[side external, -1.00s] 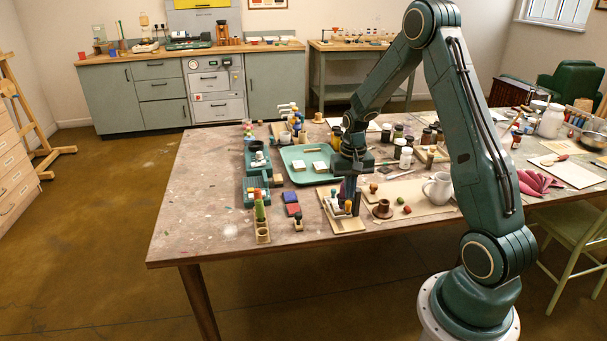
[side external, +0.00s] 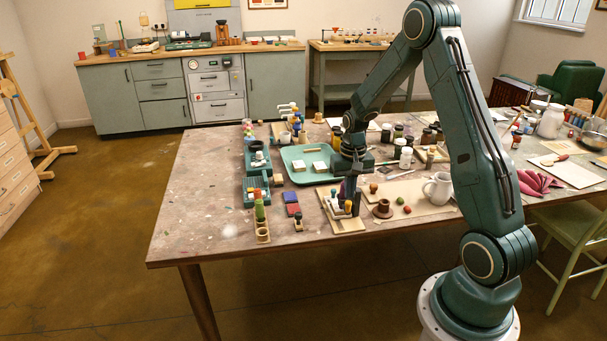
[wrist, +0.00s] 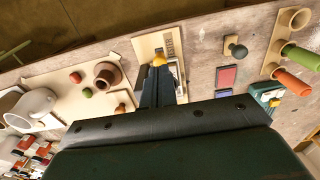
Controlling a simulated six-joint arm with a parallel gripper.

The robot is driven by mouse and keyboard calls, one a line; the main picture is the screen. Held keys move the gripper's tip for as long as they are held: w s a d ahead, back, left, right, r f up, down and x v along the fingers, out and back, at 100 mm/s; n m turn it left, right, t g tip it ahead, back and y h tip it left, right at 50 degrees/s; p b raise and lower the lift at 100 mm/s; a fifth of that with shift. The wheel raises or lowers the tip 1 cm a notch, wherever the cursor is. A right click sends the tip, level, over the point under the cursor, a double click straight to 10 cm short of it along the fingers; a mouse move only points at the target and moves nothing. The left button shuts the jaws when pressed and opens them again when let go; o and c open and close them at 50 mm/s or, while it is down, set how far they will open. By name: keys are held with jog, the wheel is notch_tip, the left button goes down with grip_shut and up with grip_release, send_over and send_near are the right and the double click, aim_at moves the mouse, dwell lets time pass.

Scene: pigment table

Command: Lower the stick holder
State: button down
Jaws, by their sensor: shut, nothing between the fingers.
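The stick holder (side external: 262,236) is a narrow pale wooden block with round holes near the table's front left. Green and orange sticks stand in it, and its front hole looks empty. It also shows at the right edge of the wrist view (wrist: 275,48). My gripper (side external: 350,193) points down to the right of the holder, well apart from it, over a pale board with several small knobs. In the wrist view my gripper (wrist: 158,75) is shut and empty, close to a yellow knob (wrist: 159,59) on that board. Its tips partly cover the board.
Red and blue blocks (side external: 292,203) and a dark-knobbed stamp (side external: 298,222) stand between the holder and my gripper. A teal tray (side external: 297,177) lies behind. A brown cup (side external: 383,208) and a white mug (side external: 438,188) stand to the right. The table's front left is clear.

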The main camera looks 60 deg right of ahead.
aim_at(348, 202)
jog(key=shift+f, duration=1.2)
dwell(0.7)
jog(key=shift+r, duration=0.1)
jog(key=shift+r, duration=3.4)
